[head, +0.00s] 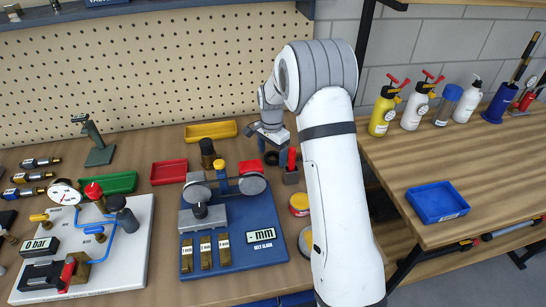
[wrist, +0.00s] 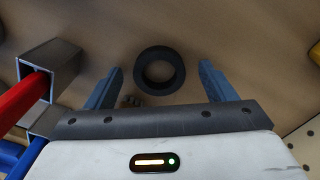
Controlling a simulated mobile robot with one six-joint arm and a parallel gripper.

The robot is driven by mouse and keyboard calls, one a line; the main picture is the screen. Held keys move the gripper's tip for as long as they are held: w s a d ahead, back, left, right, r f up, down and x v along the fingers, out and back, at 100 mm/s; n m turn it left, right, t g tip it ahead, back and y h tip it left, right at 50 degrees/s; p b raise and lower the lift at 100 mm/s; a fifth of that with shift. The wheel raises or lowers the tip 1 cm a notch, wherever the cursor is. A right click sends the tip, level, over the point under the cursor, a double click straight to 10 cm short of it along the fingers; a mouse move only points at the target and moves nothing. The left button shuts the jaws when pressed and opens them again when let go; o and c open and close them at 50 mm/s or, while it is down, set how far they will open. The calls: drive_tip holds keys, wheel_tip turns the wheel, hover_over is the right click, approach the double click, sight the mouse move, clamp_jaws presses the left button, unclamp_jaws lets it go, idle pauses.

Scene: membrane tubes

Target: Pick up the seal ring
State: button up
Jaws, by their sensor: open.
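The seal ring, a thick black ring (wrist: 160,90), lies flat on the wooden bench in the wrist view. My gripper (wrist: 160,68) is open, with one blue-grey finger left of the ring and one right of it. There is a clear gap on both sides, and neither finger touches the ring. In the head view my gripper (head: 273,152) is low over the back of the bench, and a small dark patch shows between its fingers; the ring's shape cannot be made out there.
The blue gauge plate (head: 232,240), a red tray (head: 169,172) and a yellow tray (head: 211,131) are nearby. A pegboard rises behind.

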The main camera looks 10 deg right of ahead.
drive_tip(key=shift+f, duration=0.25)
drive_tip(key=shift+c, duration=0.6)
drive_tip(key=c, duration=0.9)
drive_tip(key=shift+r, duration=0.1)
drive_tip(key=shift+c, duration=0.2)
